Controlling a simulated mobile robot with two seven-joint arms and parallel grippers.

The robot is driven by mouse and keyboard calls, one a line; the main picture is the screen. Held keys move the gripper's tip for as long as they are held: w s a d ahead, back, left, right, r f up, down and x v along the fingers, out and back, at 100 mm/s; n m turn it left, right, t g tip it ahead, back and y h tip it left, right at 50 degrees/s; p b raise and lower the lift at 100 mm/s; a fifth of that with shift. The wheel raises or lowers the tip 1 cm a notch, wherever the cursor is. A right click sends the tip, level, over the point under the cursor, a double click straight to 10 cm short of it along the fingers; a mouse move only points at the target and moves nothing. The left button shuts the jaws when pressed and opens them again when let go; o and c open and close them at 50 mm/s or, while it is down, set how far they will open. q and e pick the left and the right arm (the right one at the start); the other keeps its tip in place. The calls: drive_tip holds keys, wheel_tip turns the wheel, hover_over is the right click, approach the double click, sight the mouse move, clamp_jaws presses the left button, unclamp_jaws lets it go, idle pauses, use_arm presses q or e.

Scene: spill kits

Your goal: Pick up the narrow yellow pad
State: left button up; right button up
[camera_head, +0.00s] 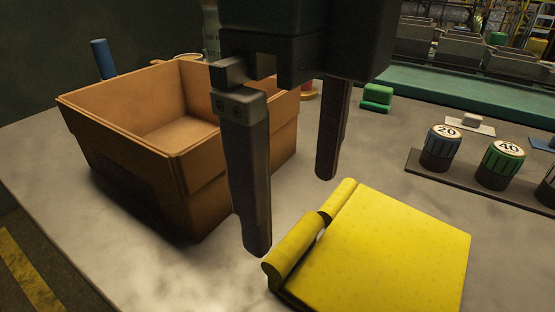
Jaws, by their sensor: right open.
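A narrow yellow pad (297,246), long and rounded with a dark band near its middle, lies on the grey table along the left edge of a wide, flat yellow pad (400,250). A dark gap shows between the two near the front; I cannot tell whether they touch farther back. My right gripper (292,213) is open and empty, pointing down. Its fingertips appear just above and left of the narrow pad, one toward the front and one toward the back. Their exact height over the table is hard to tell. My left gripper is not in view.
An open, empty-looking brown box (185,190) stands close on the left. A dark rack with numbered canisters (443,142) is at the right. A green block (377,97) and a blue cylinder (103,58) are farther back. The front left table is clear.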

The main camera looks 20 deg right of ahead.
sight(293, 235)
wheel_tip(293, 235, down, 8)
drive_tip(key=shift+w+r+b, duration=0.15)
drive_tip(key=shift+r+b, duration=0.1)
drive_tip(key=shift+b, duration=0.05)
